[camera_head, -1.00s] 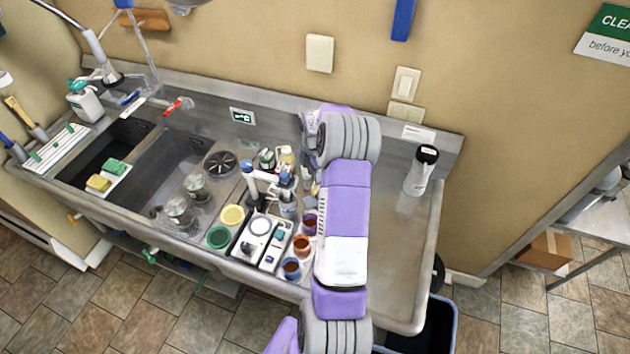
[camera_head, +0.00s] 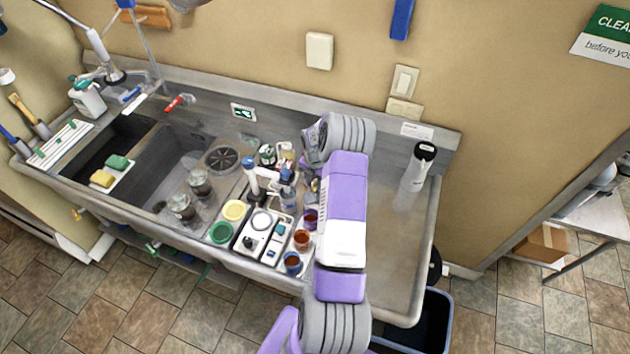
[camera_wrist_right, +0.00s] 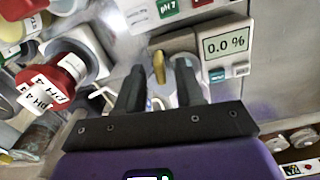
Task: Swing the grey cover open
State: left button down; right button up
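In the right wrist view my right gripper (camera_wrist_right: 160,70) has its two black fingers apart. Between and just beyond the fingertips is a small light-grey metallic part with a gold-coloured piece (camera_wrist_right: 158,68). My left gripper is not in view.
A red-capped pH 4 bottle (camera_wrist_right: 58,80) is close left of the fingers. In the head view, cups such as the orange-brown one (camera_head: 302,239) stand left of my arm, near a white instrument (camera_head: 257,232). A white bottle (camera_head: 417,166) stands on clear counter to the right.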

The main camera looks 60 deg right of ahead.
jog(key=shift+f, duration=0.1)
grip_shut()
dwell(1.4)
